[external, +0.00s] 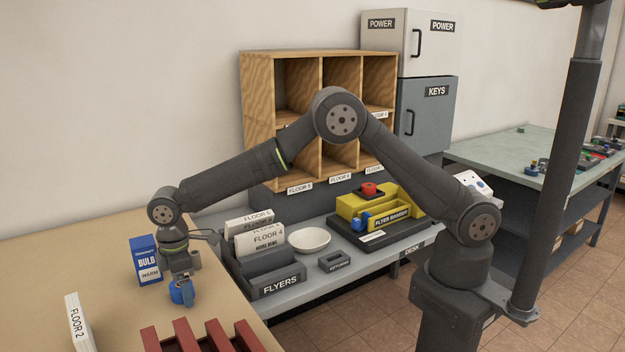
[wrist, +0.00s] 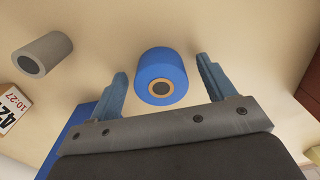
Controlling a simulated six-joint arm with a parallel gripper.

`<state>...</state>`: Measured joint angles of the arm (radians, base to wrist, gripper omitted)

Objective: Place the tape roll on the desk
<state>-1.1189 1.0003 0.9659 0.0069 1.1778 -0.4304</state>
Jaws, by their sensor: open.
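The tape roll is a blue roll with a tan core ring (wrist: 152,62), on the tan tabletop in the wrist view. My gripper (wrist: 162,67) is open, with one blue-grey finger on each side of the roll and visible gaps between. In the external view the blue roll (external: 177,295) is at the gripper's end, low over the tan table, partly hidden by a finger. The desk (external: 300,296) is the grey surface labelled DESK, right of the tan table.
A blue bulb box (external: 146,262) stands just left of my gripper. A red rack (external: 200,338) and a FLOOR 2 block (external: 80,325) are in front.

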